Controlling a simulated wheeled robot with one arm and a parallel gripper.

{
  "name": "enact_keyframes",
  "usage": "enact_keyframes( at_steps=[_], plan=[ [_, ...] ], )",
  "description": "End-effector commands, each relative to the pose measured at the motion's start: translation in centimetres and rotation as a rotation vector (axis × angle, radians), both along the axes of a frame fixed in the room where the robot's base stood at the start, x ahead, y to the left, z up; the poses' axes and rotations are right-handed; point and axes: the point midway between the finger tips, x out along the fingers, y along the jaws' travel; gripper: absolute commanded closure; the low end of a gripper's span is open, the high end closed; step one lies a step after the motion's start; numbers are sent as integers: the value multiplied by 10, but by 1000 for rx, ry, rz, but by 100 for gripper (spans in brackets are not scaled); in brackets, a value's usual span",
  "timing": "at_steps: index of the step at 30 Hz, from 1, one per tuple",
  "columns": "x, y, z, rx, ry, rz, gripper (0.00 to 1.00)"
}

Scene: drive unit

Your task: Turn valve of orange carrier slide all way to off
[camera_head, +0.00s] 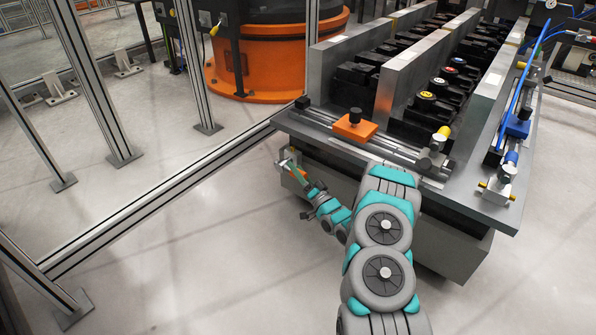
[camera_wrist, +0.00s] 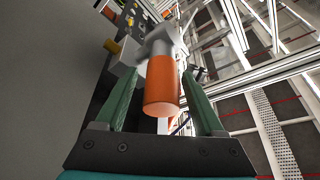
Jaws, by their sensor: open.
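The orange carrier slide (camera_head: 355,126) sits on a rail along the front of the bench, with a black knob on top. An orange cylindrical valve handle (camera_wrist: 161,86) with a grey metal body (camera_wrist: 160,42) fills the middle of the wrist view. In the head view the valve body (camera_head: 288,157) is at the bench's front left corner, low beside the edge. My gripper (camera_head: 297,171) is there, its two green fingers open on either side of the handle. A gap shows between the handle and each finger in the wrist view. The valve's far side is hidden.
A blue carrier (camera_head: 518,124) and blue-handled valve (camera_head: 510,160) are on the right side. Fence posts (camera_head: 92,80) stand at the left. The floor (camera_head: 200,255) in front is clear.

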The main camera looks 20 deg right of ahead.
Motion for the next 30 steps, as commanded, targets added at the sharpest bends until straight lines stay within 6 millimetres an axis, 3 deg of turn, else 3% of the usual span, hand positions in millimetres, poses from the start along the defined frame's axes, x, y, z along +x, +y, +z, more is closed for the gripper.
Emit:
enact_keyframes(
  at_steps=[5, 18, 30],
  plan=[
    [-7, -4, -2, 0, 1, -2, 29],
    [-60, -22, -20, 0, 2, -1, 29],
    [-70, -25, -22, 0, -1, -1, 29]
  ],
)
